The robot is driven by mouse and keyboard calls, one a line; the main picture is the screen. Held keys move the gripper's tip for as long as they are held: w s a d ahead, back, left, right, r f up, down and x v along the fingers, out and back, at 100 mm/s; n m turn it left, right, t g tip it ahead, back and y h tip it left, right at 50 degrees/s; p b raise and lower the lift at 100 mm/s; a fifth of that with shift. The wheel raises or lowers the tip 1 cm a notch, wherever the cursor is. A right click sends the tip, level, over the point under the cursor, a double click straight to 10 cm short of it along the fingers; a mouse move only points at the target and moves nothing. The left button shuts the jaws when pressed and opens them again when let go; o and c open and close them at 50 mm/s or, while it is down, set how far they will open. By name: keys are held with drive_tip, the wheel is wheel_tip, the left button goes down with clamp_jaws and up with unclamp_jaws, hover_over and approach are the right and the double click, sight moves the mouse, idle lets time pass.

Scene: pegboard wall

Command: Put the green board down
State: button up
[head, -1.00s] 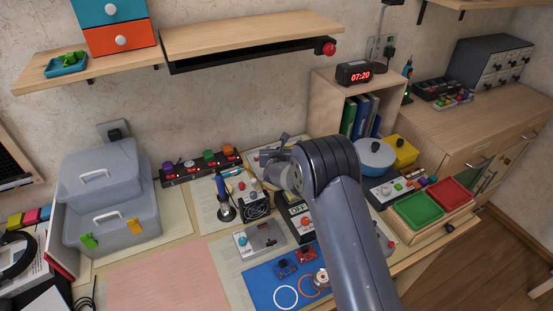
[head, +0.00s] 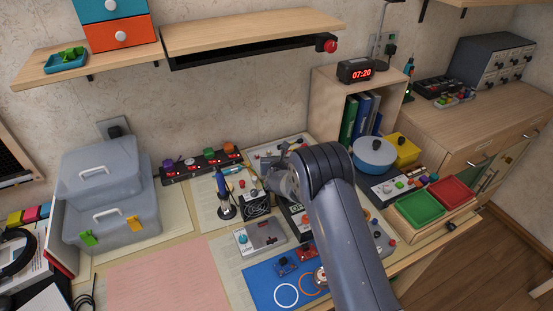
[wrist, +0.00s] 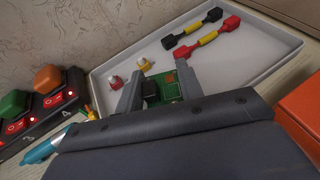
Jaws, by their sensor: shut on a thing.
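In the wrist view, the green board (wrist: 160,90) is between the two grey fingers of my gripper (wrist: 159,90), which is shut on it. The board carries a dark block and some small parts. It is held at the near side of a white tray (wrist: 225,66); I cannot tell whether it touches anything below. In the head view, my gripper (head: 270,176) is just in front of the tray (head: 262,150), partly hidden by my own arm. The board is not visible there.
The tray holds a black-and-yellow piece (wrist: 192,30), a red-and-yellow piece (wrist: 202,42) and small knobs. A button strip (head: 203,163) lies left. A soldering iron in its stand (head: 224,195) and a fan (head: 257,205) stand close by. A blue mat (head: 265,284) lies in front.

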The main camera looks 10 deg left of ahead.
drive_tip(key=shift+f+b, duration=0.4)
drive_tip(key=shift+b, duration=0.1)
drive_tip(key=o, duration=1)
drive_tip(key=shift+s+f, duration=0.15)
drive_tip(key=shift+f, duration=0.05)
drive_tip(key=shift+c, duration=0.2)
drive_tip(key=shift+r, duration=0.15)
drive_tip(key=shift+r+p, duration=0.5)
drive_tip(key=shift+p, duration=0.65)
drive_tip(key=shift+s+r, duration=0.1)
drive_tip(key=shift+r, duration=0.05)
drive_tip(key=b+v, duration=0.2)
drive_tip(key=v, duration=0.9)
drive_tip(key=shift+s+d+r, duration=0.1)
drive_tip(key=shift+s+r, duration=0.15)
